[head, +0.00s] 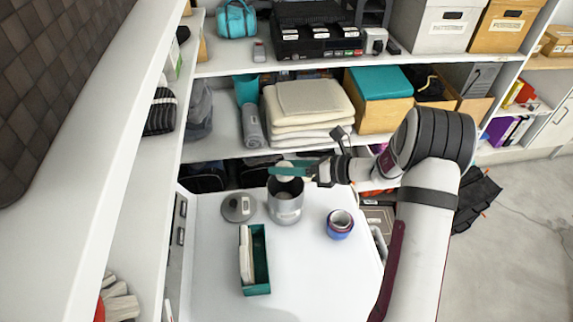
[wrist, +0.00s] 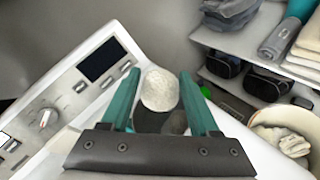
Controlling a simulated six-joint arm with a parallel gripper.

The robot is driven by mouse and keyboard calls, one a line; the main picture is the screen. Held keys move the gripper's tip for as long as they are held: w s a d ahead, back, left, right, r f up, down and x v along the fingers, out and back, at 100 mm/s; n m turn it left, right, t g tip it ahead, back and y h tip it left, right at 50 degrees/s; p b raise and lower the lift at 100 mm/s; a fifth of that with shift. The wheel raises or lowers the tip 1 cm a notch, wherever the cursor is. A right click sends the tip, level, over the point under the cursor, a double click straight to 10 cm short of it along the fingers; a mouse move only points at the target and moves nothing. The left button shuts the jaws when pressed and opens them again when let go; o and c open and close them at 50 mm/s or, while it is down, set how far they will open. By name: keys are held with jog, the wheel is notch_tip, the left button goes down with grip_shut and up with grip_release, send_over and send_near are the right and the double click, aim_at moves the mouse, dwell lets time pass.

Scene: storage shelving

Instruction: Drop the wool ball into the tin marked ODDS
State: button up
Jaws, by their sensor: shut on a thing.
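My gripper (wrist: 160,92) has teal fingers shut on a pale, whitish wool ball (wrist: 159,90). In the head view, my gripper (head: 289,170) is over the mouth of a tall grey open tin (head: 286,205), with the ball (head: 285,163) mostly hidden by a finger. The tin stands upright on a white top and has a pale label too small to read. In the wrist view, a dark round shape below the ball looks like the tin's opening. Whether the ball is partly inside the rim, I cannot tell.
A grey round lid (head: 238,209) lies left of the tin. A blue round container (head: 340,226) stands to its right. A teal box (head: 259,262) holding pale upright items is in front. Shelves with folded cloths (head: 308,108) rise behind. The white top's front right is clear.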

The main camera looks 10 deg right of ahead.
jog(key=o, duration=1.4)
jog(key=shift+o, duration=0.2)
jog(key=v, duration=1.6)
jog(key=shift+a, duration=0.15)
